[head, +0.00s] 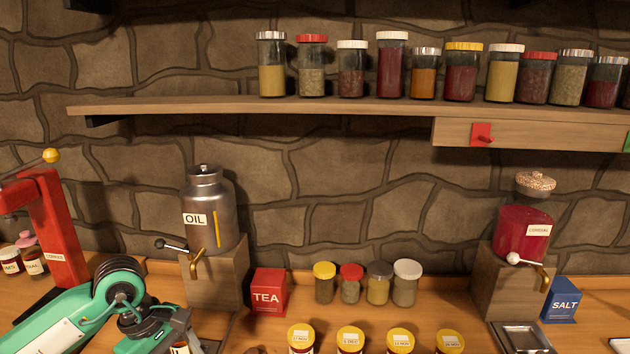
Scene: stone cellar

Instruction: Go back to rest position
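My green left arm comes in at the lower left. Its wrist bends down to the bottom edge of the picture, near a small labelled jar (181,349) that is mostly hidden. The fingers of my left gripper cannot be made out, so I cannot tell whether it holds anything. My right arm and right gripper are not in view.
A steel oil urn (207,212) on a wooden stand, a red tea box (268,291) and several jars stand on the counter (450,307). A red dispenser (522,232), a metal tray (520,338) and a blue salt box (561,300) are at right. A shelf (250,106) holds jars above.

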